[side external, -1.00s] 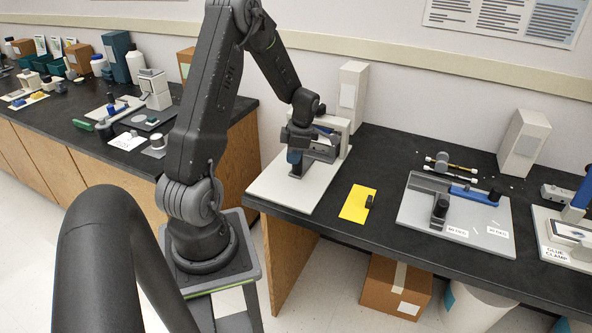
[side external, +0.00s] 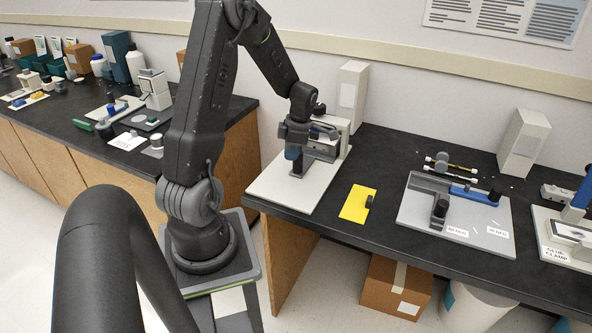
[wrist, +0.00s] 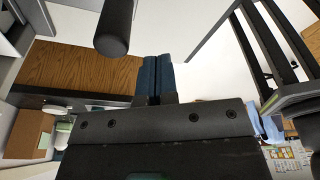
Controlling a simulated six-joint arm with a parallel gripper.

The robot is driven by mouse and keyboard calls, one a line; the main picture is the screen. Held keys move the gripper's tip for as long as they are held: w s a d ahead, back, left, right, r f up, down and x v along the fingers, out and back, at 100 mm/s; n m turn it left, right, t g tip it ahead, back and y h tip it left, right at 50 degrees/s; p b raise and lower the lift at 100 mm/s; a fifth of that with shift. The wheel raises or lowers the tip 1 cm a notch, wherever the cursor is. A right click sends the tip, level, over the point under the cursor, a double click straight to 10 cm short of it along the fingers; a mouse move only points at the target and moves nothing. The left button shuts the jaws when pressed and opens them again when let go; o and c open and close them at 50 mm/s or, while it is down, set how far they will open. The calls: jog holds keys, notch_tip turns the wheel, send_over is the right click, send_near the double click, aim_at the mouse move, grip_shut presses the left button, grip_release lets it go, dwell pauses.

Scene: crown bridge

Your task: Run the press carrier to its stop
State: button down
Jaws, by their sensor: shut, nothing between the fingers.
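The press stands on a white base plate (side external: 272,192) at the left end of the right-hand bench in the side view. Its pale upright frame (side external: 343,138) is at the back, with a grey part (side external: 322,152) in front that may be the carrier; my gripper partly hides it. My gripper (side external: 293,156) is over the plate in front of the frame, its blue fingers pointing down. In the wrist view my gripper (wrist: 156,75) has both blue fingers together with nothing between them. A dark rounded post or handle (wrist: 113,28) stands close beside the fingertips; I cannot tell if they touch.
A tall pale box (side external: 351,95) stands behind. Black bench top lies clear between the press and yellow pad.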

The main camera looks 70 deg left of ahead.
jog(key=v, duration=0.2)
jog(key=s+v, duration=0.1)
jog(key=v, duration=0.1)
jog(key=shift+w+a+r, duration=0.1)
jog(key=shift+r, duration=0.4)
jog(key=w+d+r+m+t+y, duration=0.1)
jog(key=d+r+m+t, duration=0.1)
jog(key=d+r+m, duration=0.45)
jog(key=w+d+r+m+t, duration=0.15)
jog(key=d+r+m, duration=0.25)
jog(key=d+m, duration=0.5)
jog(key=s+d+r+m+t, duration=0.2)
jog(key=s+d+m, duration=0.2)
jog(key=d+m, duration=0.3)
jog(key=s+d+r+m+t+h, duration=0.1)
jog(key=s+d+r+m+t, duration=0.1)
jog(key=s+d+m, duration=0.2)
jog(key=d+m, duration=0.3)
jog(key=m, duration=0.3)
jog(key=shift+s+r+h, duration=0.3)
jog(key=shift+s+r, duration=0.05)
